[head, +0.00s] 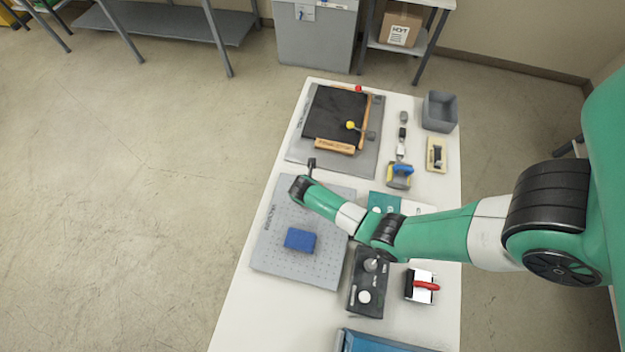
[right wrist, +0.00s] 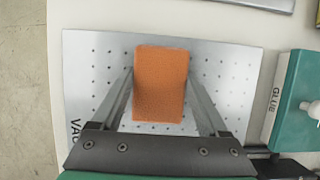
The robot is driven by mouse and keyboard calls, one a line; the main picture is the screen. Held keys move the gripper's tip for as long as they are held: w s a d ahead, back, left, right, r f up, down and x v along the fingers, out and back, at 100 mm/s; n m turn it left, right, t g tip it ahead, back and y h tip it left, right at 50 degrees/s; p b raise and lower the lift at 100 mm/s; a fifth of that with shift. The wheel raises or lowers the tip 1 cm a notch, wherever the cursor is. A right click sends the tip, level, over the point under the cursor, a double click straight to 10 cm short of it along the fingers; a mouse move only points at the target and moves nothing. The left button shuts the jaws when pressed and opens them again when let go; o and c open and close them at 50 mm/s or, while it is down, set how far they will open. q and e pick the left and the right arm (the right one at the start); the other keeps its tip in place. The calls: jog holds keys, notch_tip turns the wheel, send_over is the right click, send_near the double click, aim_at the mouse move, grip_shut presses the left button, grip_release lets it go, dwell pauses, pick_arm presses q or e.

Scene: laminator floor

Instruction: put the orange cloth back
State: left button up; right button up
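The orange cloth (right wrist: 160,85) shows in the right wrist view as a thick rectangular pad over the grey perforated plate (right wrist: 85,60). My right gripper (right wrist: 160,78) has one finger along each long side of the cloth. I cannot tell whether the fingertips press on it or stand just clear, or whether the cloth rests on the plate. In the head view, the cloth is hidden and my right arm reaches over the far part of the plate (head: 330,275). A blue pad (head: 300,240) lies on the plate's near half. My left gripper is not in view.
Beyond the plate lies a grey mat (head: 300,150) with a black board (head: 330,112) on it. A grey bin (head: 439,111) stands at the far right of the table. A green glue box (right wrist: 300,100) is right of the plate.

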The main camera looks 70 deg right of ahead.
jog(key=o, duration=0.3)
jog(key=shift+r, duration=0.3)
jog(key=p+v, duration=0.4)
jog(key=v, duration=0.7)
jog(key=shift+a+r, duration=0.1)
jog(key=shift+r, duration=0.25)
